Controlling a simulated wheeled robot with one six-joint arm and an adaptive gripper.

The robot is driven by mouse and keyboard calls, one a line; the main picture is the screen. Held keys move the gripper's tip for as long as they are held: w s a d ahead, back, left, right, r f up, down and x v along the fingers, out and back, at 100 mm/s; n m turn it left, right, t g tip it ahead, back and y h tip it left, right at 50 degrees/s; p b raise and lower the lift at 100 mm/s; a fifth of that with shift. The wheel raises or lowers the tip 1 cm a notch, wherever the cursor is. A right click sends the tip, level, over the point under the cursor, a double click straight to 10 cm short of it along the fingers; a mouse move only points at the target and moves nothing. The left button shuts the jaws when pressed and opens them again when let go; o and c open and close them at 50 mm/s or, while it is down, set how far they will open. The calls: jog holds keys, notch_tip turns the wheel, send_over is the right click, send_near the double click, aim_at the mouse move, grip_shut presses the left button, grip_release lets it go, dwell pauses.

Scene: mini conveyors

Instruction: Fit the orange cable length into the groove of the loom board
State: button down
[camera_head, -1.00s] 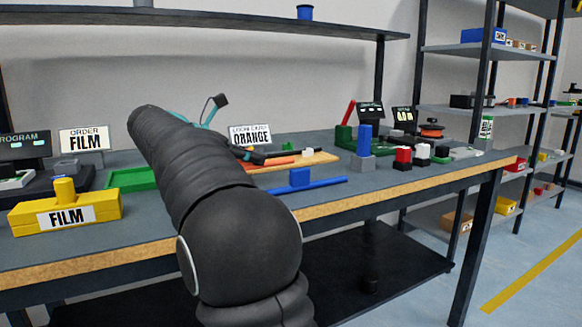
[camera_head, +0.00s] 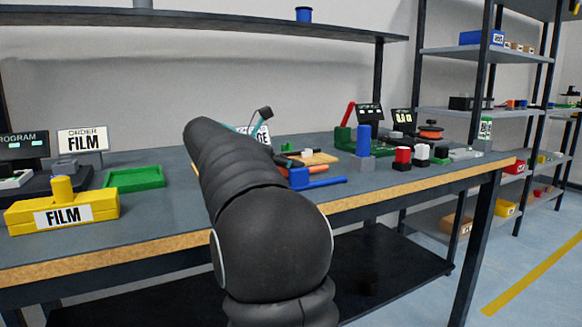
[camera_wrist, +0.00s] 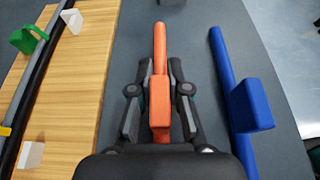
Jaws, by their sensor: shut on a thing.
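The orange cable length (camera_wrist: 160,50) is a thin rod with a block-shaped grip (camera_wrist: 160,108). It points away from me in the wrist view, over the grey bench top. My gripper (camera_wrist: 160,75) is shut on the orange length, with a finger on either side of the block. I cannot tell whether it touches the bench. The wooden loom board (camera_wrist: 72,95) lies to its left, with a dark strip running along it. The board's end (camera_head: 322,157) also shows in the head view. The groove cannot be made out.
A blue length with a block (camera_wrist: 250,105) lies just right of my gripper, also in the head view (camera_head: 322,182). White clips (camera_wrist: 32,154) and a green clip (camera_wrist: 28,38) stand on the board. A green tray (camera_head: 134,178) and a yellow FILM block (camera_head: 92,210) are left.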

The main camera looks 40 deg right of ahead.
jog(key=shift+f, duration=0.2)
jog(key=c, duration=1.1)
grip_release()
jog(key=shift+r, duration=0.1)
jog(key=shift+c, duration=0.2)
jog(key=shift+a, duration=0.15)
